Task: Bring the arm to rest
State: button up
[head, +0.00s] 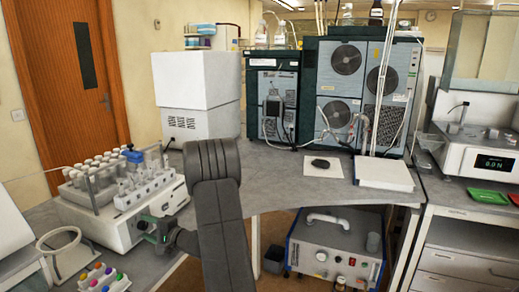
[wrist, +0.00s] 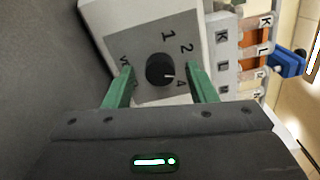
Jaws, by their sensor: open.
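My arm reaches out from the bottom middle of the head view. My gripper (head: 152,229) is beside the front of a white machine (head: 98,231) with racks of white-capped tubes on top. In the wrist view the green fingers of my gripper (wrist: 160,76) are open. They stand on either side of a black round knob (wrist: 160,70) on a grey dial panel marked with numbers. There is a gap between each finger and the knob. The knob is hidden in the head view.
A rack of colored caps (head: 104,279) and a white ring-shaped stand (head: 60,250) are near the machine. A white box unit (head: 197,90) and dark instruments (head: 340,85) stand behind. Open bench (head: 270,180) lies right of my arm. A blue clamp (wrist: 287,64) shows in the wrist view.

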jog(key=shift+r+n+p, duration=0.15)
jog(key=shift+n+p, duration=0.75)
jog(key=shift+d, duration=0.25)
jog(key=shift+f+b+v, duration=0.2)
jog(key=shift+b+v, duration=0.3)
jog(key=shift+v, duration=0.65)
jog(key=shift+r, duration=0.1)
